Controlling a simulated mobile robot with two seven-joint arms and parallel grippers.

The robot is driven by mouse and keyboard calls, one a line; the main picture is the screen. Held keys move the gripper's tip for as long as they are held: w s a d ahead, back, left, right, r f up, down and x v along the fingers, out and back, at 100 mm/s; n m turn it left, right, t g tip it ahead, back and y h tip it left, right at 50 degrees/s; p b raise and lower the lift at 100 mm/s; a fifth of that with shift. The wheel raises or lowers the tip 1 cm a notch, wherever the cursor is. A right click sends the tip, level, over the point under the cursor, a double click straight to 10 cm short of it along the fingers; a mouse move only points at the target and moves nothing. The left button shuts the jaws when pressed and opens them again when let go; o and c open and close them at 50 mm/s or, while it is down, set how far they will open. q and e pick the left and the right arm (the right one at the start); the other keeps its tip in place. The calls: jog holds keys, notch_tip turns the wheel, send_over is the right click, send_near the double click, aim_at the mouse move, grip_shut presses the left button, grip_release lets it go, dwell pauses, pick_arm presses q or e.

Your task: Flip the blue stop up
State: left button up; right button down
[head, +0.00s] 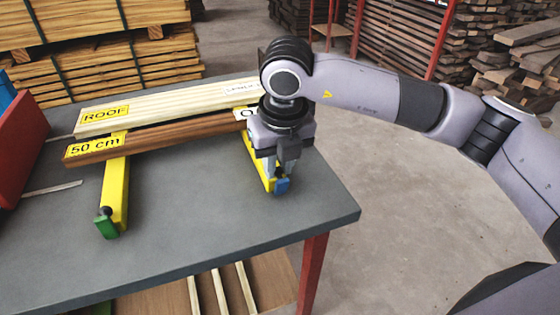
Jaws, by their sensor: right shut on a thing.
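The blue stop (282,186) is at the near end of the right yellow support (256,160), close to the table's right edge. My right gripper (280,174) reaches down from above and is shut on the blue stop, covering part of it. I cannot tell exactly how the stop is tilted. My left gripper is not in view.
A left yellow support (115,185) ends in a green stop (106,228). A brown board (160,137) marked 50 cm and pale boards (170,105) marked ROOF lie across the supports. A red panel (20,130) stands at left. The grey tabletop (190,220) is clear between the stops.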

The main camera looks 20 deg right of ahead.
jog(key=w+g+p, duration=0.1)
jog(key=g+p, duration=0.1)
jog(key=g, duration=0.1)
jog(key=shift+w+f, duration=0.1)
jog(key=shift+w, duration=0.3)
jog(key=shift+w+f+g+p, duration=0.15)
jog(key=shift+w+g+p, duration=0.15)
jog(key=shift+g+p, duration=0.15)
jog(key=shift+w+f+g, duration=0.1)
jog(key=shift+g, duration=0.15)
jog(key=c, duration=1)
grip_release()
notch_tip(320, 180, up, 7)
jog(key=w, duration=0.1)
jog(key=shift+w, duration=0.15)
